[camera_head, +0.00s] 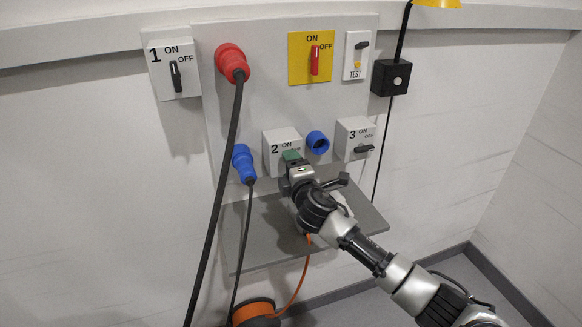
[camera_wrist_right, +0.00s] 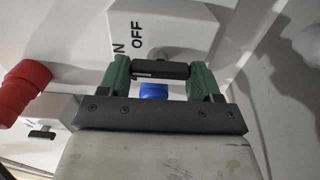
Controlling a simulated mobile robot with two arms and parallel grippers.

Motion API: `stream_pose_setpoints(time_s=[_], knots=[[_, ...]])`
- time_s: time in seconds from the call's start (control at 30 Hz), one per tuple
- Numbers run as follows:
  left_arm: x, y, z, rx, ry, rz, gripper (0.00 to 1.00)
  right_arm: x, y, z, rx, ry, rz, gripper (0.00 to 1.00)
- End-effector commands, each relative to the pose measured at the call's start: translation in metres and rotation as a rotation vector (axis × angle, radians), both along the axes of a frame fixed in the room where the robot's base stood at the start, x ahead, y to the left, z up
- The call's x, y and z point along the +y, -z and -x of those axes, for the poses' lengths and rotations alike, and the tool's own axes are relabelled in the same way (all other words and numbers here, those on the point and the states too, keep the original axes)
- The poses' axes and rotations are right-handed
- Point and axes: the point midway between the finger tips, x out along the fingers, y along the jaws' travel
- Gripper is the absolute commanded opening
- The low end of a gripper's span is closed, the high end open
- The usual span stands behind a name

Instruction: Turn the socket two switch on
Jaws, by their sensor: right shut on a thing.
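The socket two switch box (camera_head: 270,148) is a white box marked 2, ON and OFF on the grey panel. My right gripper (camera_head: 291,156) is at its front and hides its switch in the head view. In the right wrist view, the black switch handle (camera_wrist_right: 160,70) lies between the two green fingers of my right gripper (camera_wrist_right: 161,82), which is shut on it. The white box face with its ON and OFF lettering (camera_wrist_right: 138,36) shows behind the fingers. I cannot tell the switch's setting. My left gripper is not in view.
A blue socket (camera_head: 317,142) and switch box three (camera_head: 352,132) are to the right. A blue plug (camera_head: 243,163) and red plug (camera_head: 231,62), both with hanging cables, are to the left. A grey shelf (camera_head: 258,235) juts out below. Red and yellow switches (camera_head: 311,57) are above.

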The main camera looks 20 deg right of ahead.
Motion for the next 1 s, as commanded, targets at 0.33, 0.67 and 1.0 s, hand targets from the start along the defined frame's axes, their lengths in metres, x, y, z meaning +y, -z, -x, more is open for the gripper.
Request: stream_pose_setpoints(time_s=[0.33, 0.67, 1.0], knots=[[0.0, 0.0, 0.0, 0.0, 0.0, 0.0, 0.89, 0.0, 0.002, 0.0, 0.003, 0.0, 0.008, 0.68], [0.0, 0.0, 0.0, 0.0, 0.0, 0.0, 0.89, 0.0, 0.001, 0.0, 0.001, 0.0, 0.004, 0.89], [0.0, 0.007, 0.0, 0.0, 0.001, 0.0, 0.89, -0.001, 0.003, 0.026, 0.0, -0.002, 0.005, 0.89]])
